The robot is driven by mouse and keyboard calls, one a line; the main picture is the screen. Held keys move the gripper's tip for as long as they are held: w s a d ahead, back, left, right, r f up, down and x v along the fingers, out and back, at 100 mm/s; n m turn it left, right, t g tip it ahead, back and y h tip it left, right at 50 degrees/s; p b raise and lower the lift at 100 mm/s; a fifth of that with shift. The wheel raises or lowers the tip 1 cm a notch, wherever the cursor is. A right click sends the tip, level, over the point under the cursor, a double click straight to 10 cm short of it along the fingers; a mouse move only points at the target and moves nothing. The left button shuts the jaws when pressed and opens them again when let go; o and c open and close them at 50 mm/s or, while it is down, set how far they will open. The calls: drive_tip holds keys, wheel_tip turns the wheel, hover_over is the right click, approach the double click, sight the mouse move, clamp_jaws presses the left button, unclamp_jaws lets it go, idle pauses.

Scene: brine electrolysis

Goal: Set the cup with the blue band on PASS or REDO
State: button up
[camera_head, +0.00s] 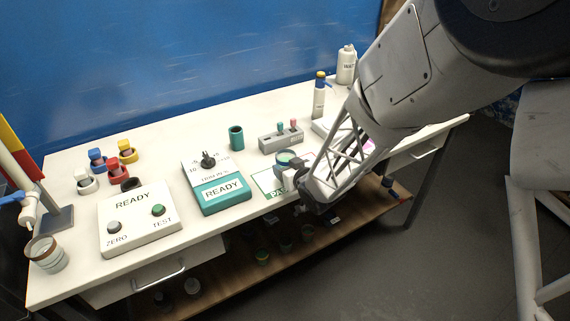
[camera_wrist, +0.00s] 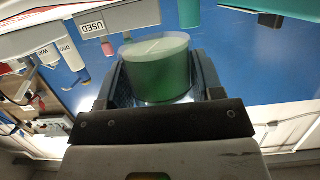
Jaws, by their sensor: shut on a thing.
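My gripper (camera_head: 291,170) is shut on a cup (camera_head: 286,157) above the front middle of the table. In the wrist view the cup (camera_wrist: 158,72) looks green with a pale round top and sits between both fingers (camera_wrist: 160,85). Its band colour cannot be made out. A white card with a green edge and the letters "PA" (camera_head: 266,183) lies just left of and below the gripper, partly hidden by it. I cannot tell if the cup touches the card. A white card with pink marking (camera_head: 324,128) shows partly behind my arm; its word is hidden.
A teal READY box (camera_head: 222,197) and white READY panel (camera_head: 140,225) stand left. Coloured holders (camera_head: 97,160) and a jar (camera_head: 47,254) are farther left. The table's front edge is close.

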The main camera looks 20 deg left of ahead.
drive_tip(key=s+d+r, duration=0.1)
drive_tip(key=s+d, duration=0.5)
drive_tip(key=s, duration=0.5)
drive_tip(key=shift+d+r, duration=0.1)
idle(0.5)
drive_tip(key=shift+s+a+r, duration=0.15)
drive_tip(key=shift+s+a, duration=0.9)
drive_tip(key=shift+a, duration=0.2)
hover_over(273, 180)
drive_tip(key=shift+f, duration=0.75)
drive_tip(key=shift+f, duration=0.1)
drive_tip(key=shift+f, duration=1.65)
drive_tip(key=shift+f, duration=0.1)
